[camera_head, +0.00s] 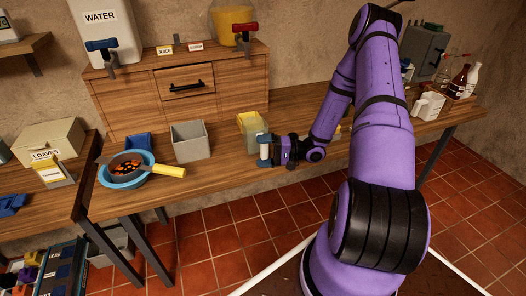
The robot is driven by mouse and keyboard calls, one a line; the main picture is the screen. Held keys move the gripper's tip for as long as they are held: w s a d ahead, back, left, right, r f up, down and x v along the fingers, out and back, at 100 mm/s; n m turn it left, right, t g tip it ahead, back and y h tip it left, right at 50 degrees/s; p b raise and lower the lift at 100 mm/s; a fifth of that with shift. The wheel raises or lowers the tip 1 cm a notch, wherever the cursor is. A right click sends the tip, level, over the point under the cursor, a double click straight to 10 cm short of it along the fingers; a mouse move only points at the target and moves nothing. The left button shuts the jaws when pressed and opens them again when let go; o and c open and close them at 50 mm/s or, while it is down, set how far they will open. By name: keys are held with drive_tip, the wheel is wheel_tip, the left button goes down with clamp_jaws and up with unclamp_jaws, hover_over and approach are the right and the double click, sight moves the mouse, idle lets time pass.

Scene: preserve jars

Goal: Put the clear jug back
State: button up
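My gripper (265,150) is low over the front edge of the wooden bench, its blue-grey fingertips pointing left. A small pale upright piece (265,152) shows between the fingertips; I cannot tell whether they are shut on it or whether it is part of a vessel. A whitish jug-like vessel with a handle (429,105) stands on the right part of the bench.
A grey open box (190,140) and a blue bowl (125,170) with a yellow-handled pan (168,170) stand left of my gripper. Behind is a drawer cabinet (230,88) with WATER (100,30) and JUICE (232,22) dispensers. Bottles (460,80) stand far right. My arm hides part of the bench.

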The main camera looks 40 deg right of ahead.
drive_tip(key=v, duration=0.7)
drive_tip(key=shift+s+d+f, duration=0.1)
drive_tip(key=shift+d, duration=0.05)
wheel_tip(320, 180, up, 8)
drive_tip(key=s+a+r+n+g+h, duration=0.3)
drive_tip(key=a+r+g, duration=0.2)
drive_tip(key=a+r, duration=0.3)
drive_tip(key=s+a+r+n+g+h, duration=0.35)
drive_tip(key=a+r+g, duration=0.25)
drive_tip(key=r, duration=0.4)
drive_tip(key=s+a+r+t+h, duration=0.2)
drive_tip(key=s+r+t+h, duration=0.1)
drive_tip(key=s+r, duration=0.3)
drive_tip(key=s+a+r+t+h, duration=0.2)
drive_tip(key=s+r+t+h, duration=0.1)
drive_tip(key=s+r+h, duration=0.2)
drive_tip(key=s+r, duration=0.2)
drive_tip(key=s, duration=0.2)
drive_tip(key=shift+a+r+t, duration=0.3)
